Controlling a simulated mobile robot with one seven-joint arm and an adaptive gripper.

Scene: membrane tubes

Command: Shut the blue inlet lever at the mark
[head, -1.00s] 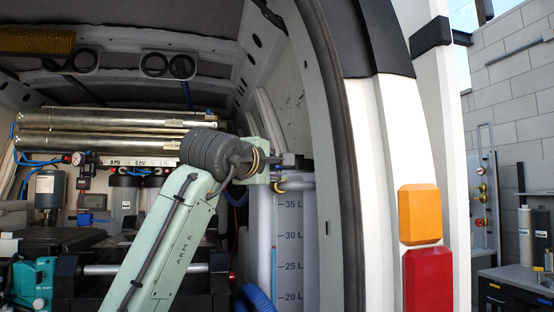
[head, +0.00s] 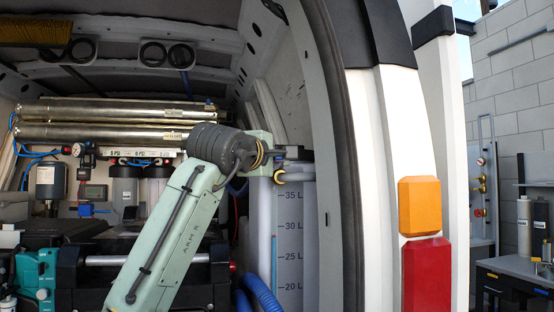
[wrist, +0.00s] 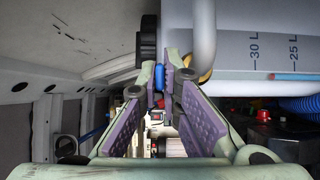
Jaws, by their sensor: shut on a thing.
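The blue lever (wrist: 159,76) shows in the wrist view as a small blue piece between my fingertips, beside a black round part and a white pipe. My gripper (wrist: 166,80) is shut on it, with the purple finger pads on either side. In the head view my gripper (head: 292,154) is small and dark at the top of the white tank (head: 294,240), beside the van's right wall. The lever cannot be made out there, and the mark cannot be made out in either view.
A white pipe (wrist: 204,35) and the tank stand close to my fingers. Silver membrane tubes (head: 110,112) lie across the van at the left. A blue hose (head: 262,296) is below. The van's door frame (head: 335,150) is close on the right.

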